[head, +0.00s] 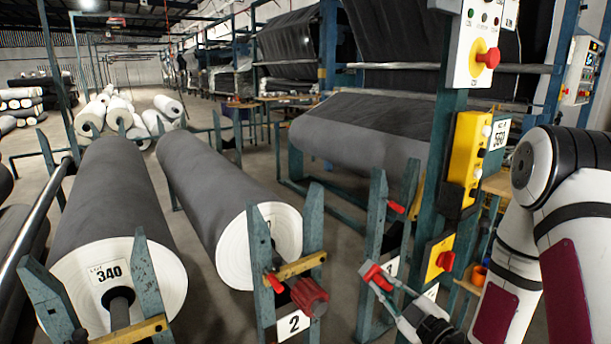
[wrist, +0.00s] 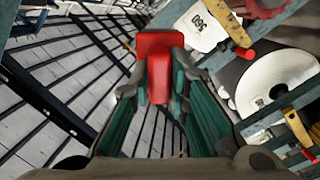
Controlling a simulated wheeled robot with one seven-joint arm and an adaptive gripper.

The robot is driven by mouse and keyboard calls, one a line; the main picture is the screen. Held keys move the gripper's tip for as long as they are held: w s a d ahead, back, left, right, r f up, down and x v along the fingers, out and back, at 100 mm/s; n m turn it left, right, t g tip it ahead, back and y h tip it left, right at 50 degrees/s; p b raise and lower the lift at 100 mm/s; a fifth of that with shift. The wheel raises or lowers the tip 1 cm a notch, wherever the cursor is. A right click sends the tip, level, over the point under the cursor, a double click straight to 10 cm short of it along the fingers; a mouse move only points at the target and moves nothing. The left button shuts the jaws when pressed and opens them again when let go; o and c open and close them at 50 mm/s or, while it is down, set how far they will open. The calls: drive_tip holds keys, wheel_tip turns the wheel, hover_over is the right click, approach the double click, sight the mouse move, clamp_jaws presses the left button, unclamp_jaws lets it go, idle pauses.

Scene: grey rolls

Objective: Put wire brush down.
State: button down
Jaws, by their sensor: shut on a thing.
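My gripper (head: 392,298) is low at the right of the head view, in front of the blue-green frame posts. In the wrist view my gripper (wrist: 160,85) has its two green-lined fingers closed on a red thing. This looks like the wire brush (wrist: 158,62), with a wide red end past the fingertips. The brush (head: 376,276) also shows as a small red piece at my gripper's tip in the head view. It is held up off the floor. Its bristles cannot be made out.
Two large grey rolls (head: 110,200) (head: 205,185) lie on blue-green stands at left and centre. A red knob (head: 309,297) and yellow bar (head: 298,268) are on the centre stand. A yellow control box (head: 468,160) is on a post just left of my arm.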

drive_tip(key=s+r+m+h+p, duration=0.2)
drive_tip(key=r+h+p, duration=0.1)
drive_tip(key=r+p, duration=0.3)
drive_tip(key=s+d+r+m+t+h+p, duration=0.1)
drive_tip(key=s+r+m+h+p, duration=0.2)
drive_tip(key=r+p, duration=0.3)
drive_tip(key=h+p, duration=0.1)
drive_tip(key=p, duration=0.3)
drive_tip(key=shift+r+t+h, duration=0.3)
drive_tip(key=shift+r, duration=0.05)
drive_tip(key=shift+r, duration=0.1)
